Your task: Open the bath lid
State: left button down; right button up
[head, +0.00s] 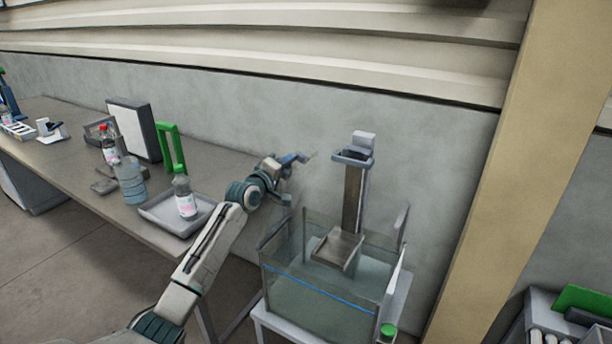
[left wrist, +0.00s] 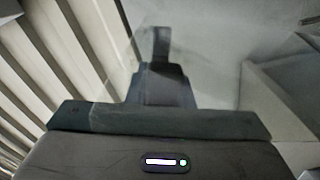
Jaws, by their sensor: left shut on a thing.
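The bath is a clear glass tank (head: 320,300) with a blue water line, standing on a white stand right of the bench. Its lid seems to be a faint see-through pane (head: 320,185), standing raised above the tank's back left side; its edges are hard to make out. My left gripper (head: 303,158) is at the pane's upper left edge, shut on it. In the left wrist view the gripper (left wrist: 160,45) shows closed, with the clear pane (left wrist: 215,50) spreading around and beyond it. My right gripper is not in view.
A grey column with a ledge (head: 352,195) rises inside the tank, close right of the pane. On the bench, a tray (head: 160,214) holds a bottle (head: 184,197); a larger bottle (head: 130,182) and a green frame (head: 172,150) stand nearby. The wall is close behind.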

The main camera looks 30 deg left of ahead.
pick_arm(q)
jog(key=a+n+b, duration=0.3)
jog(key=a, duration=0.7)
jog(key=shift+w+r+n, duration=0.2)
jog(key=shift+r+n, duration=0.1)
jog(key=shift+r, duration=0.15)
jog(key=c, duration=1.3)
grip_release()
jog(key=shift+f, duration=0.1)
jog(key=s, duration=1)
jog(key=shift+s+a+b, duration=0.1)
jog(key=shift+s+b, duration=0.25)
jog(key=shift+s, duration=0.05)
